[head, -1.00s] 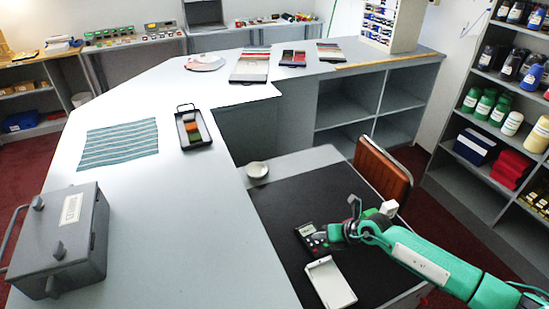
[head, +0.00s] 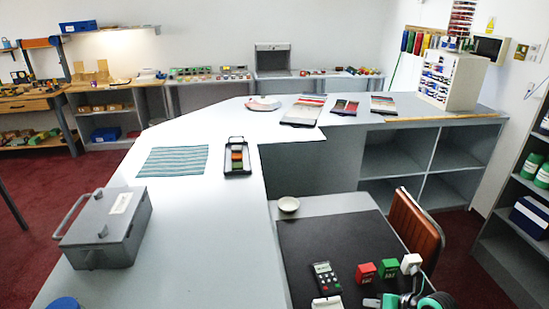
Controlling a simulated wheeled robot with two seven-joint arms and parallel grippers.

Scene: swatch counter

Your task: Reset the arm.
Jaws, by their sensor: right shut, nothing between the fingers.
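My right gripper (head: 372,302) shows at the bottom edge, right of centre, over the front of the black desk mat (head: 300,243). It is shut and empty; its green arm is mostly cut off by the frame. Just beyond it stand a red block (head: 365,272), a green block (head: 388,268) and a white block (head: 411,264) with a cable beside it. A dark handheld device with keys (head: 325,277) lies to its left. My left gripper is not in view.
A white tray (head: 327,302) is partly cut off below the device. A wooden-backed chair (head: 414,228) stands right of the desk. A grey box with a handle (head: 105,228), a striped cloth (head: 173,160) and a swatch tray (head: 237,160) rest on the counter. The counter's middle is clear.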

